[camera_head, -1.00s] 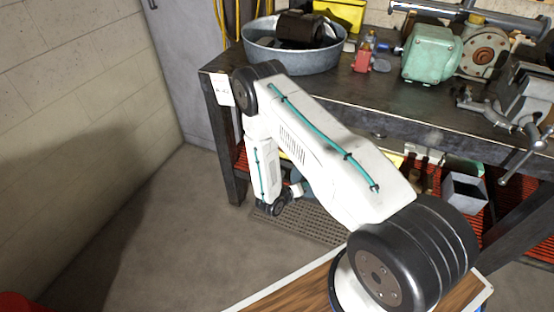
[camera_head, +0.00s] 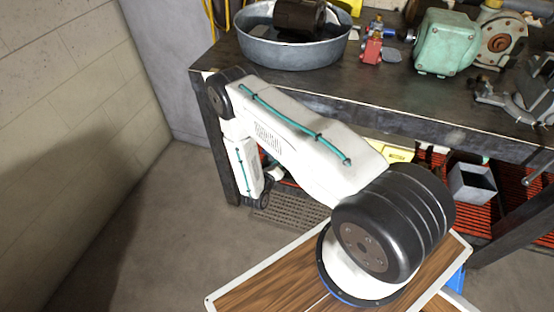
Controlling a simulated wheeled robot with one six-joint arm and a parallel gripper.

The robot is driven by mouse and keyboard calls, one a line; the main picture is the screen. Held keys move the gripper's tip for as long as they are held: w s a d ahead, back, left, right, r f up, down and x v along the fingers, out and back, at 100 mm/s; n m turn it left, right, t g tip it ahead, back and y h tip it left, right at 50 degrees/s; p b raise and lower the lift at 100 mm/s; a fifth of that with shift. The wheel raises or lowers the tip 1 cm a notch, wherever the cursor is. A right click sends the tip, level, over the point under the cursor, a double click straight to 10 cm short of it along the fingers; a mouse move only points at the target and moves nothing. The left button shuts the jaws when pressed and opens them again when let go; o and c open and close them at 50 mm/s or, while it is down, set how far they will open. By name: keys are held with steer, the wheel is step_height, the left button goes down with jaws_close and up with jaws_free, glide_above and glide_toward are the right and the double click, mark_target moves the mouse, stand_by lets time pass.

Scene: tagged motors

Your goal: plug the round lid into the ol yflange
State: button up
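I cannot clearly make out the round lid. A small flat grey disc-like piece (camera_head: 392,56) lies on the bench beside a small red motor (camera_head: 372,50). I cannot tell which part is the named flange. A green motor (camera_head: 446,42) stands at the back right of the bench. A round beige flange-like face (camera_head: 499,42) is at its right. My white arm reaches out and folds downward in front of the bench's left end.
A metal tub (camera_head: 294,52) holding a dark motor (camera_head: 299,16) stands at the bench's left end. A vise (camera_head: 530,95) is at the right edge. The dark bench top (camera_head: 400,90) is clear along its front. A grey open box (camera_head: 472,185) sits below.

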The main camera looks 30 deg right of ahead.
steer(key=shift+x, duration=1.5)
steer(key=shift+w+d+r, duration=0.15)
steer(key=shift+w+d, duration=0.8)
steer(key=shift+d, duration=0.2)
steer(key=shift+w+d, duration=0.35)
steer(key=shift+d, duration=0.05)
stand_by(0.5)
steer(key=o, duration=1)
steer(key=shift+s+a, duration=0.1)
steer(key=v, duration=0.7)
steer(key=shift+a, duration=0.3)
steer(key=shift+s+r, duration=0.1)
